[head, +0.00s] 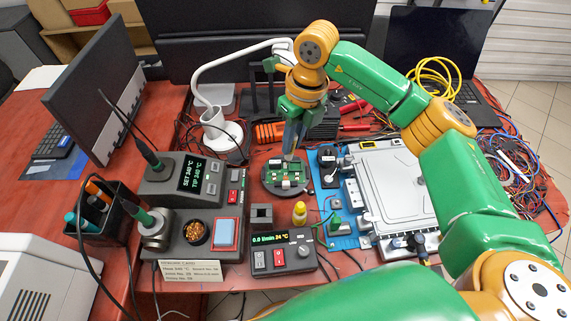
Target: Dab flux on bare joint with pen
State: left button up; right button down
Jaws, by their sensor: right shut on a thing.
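My right gripper (293,122) comes in from the upper right and points down above the round board holder. It is shut on a slim, blue-grey pen (290,143), held nearly upright with its tip down. The green circuit board (289,170) sits on the dark round holder (272,190) and carries several pale components. The pen tip is at or just above the far part of the board; I cannot tell whether it touches. The bare joint is too small to make out. My left gripper is not in view.
A soldering station (188,180) with cabled iron stands left, and a flow meter box (284,252) in front. A yellow-capped bottle (299,212) stands near the holder. A silver cold plate (393,190) lies right on a blue mat. A white fume arm (222,65) arches behind.

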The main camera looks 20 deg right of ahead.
aim_at(290, 159)
jog(key=shift+w+d+f, duration=0.15)
jog(key=shift+d+f, duration=0.05)
jog(key=shift+d, duration=0.25)
jog(key=shift+a+f+b, duration=0.15)
jog(key=shift+f+b, duration=0.15)
jog(key=shift+b, duration=0.1)
jog(key=f+b, duration=0.2)
jog(key=a+f+b, duration=0.1)
jog(key=f, duration=0.1)
jog(key=shift+w+f+b, duration=0.2)
jog(key=shift+f+b, duration=0.1)
jog(key=shift+b, duration=0.05)
jog(key=shift+d+f, duration=0.15)
jog(key=shift+f, duration=0.25)
jog(key=shift+r, duration=0.1)
jog(key=shift+f+b, duration=0.5)
jog(key=shift+b, duration=0.1)
dwell(0.8)
